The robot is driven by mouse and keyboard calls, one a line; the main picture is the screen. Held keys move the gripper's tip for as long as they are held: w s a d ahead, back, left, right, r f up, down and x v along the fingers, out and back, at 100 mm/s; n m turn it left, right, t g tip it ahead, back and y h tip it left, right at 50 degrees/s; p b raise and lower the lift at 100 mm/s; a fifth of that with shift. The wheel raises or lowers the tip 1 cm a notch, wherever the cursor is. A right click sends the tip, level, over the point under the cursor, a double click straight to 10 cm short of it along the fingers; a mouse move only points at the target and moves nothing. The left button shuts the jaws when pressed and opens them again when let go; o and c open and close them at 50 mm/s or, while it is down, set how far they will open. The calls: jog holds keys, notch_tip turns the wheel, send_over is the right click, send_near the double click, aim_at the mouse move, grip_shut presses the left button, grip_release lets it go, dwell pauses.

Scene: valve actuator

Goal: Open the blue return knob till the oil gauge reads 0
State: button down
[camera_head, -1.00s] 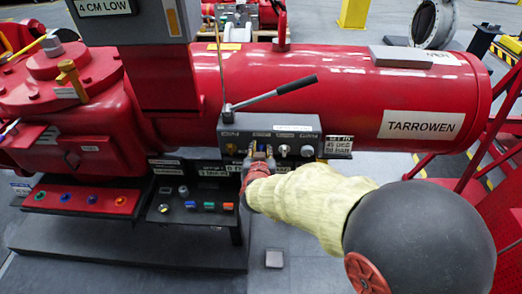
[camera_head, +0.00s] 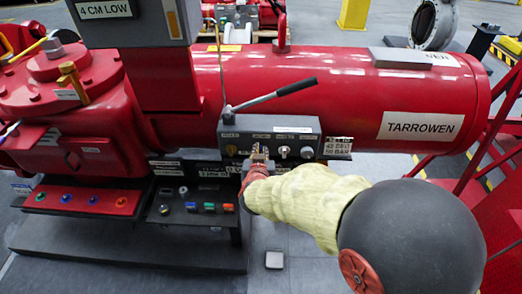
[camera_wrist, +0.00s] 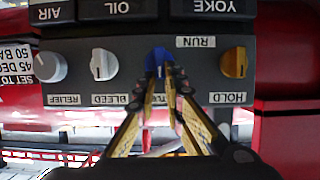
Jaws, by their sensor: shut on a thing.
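The blue return knob (camera_wrist: 158,58) is on the grey control panel (camera_wrist: 200,80), in the middle of the wrist view. My gripper (camera_wrist: 160,78) reaches up to it, with its two gold-sided fingers closed on the knob. In the head view my gripper (camera_head: 258,155) is at the front face of the grey valve box (camera_head: 290,124), and its fingers hide the blue knob there. The dark block marked OIL (camera_wrist: 122,8) shows at the top of the wrist view. No gauge dial or reading can be made out.
A white knob (camera_wrist: 50,67) and a light grey knob (camera_wrist: 104,64) are left of the blue one; an orange knob (camera_wrist: 234,62) is right. A long lever (camera_head: 270,96) rises above the box. Colored buttons (camera_head: 208,207) sit on a low shelf at left.

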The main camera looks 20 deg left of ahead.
jog(key=shift+r+p, duration=0.1)
jog(key=shift+p, duration=0.3)
jog(key=a+f+n+t+h+p, duration=0.1)
jog(key=n+h+p, duration=0.1)
jog(key=n+p, duration=0.2)
jog(key=a+f+n+t+h+p, duration=0.1)
jog(key=n+h+p, duration=0.1)
jog(key=n+p, duration=0.2)
jog(key=f+n+t+h+p, duration=0.1)
jog(key=n+t+p, duration=0.1)
jog(key=n+p, duration=0.2)
jog(key=shift+s+a+n+h+p, duration=0.3)
jog(key=shift+s+a+h+p, duration=0.1)
jog(key=shift+p, duration=1.45)
jog(key=c, duration=1.9)
grip_release()
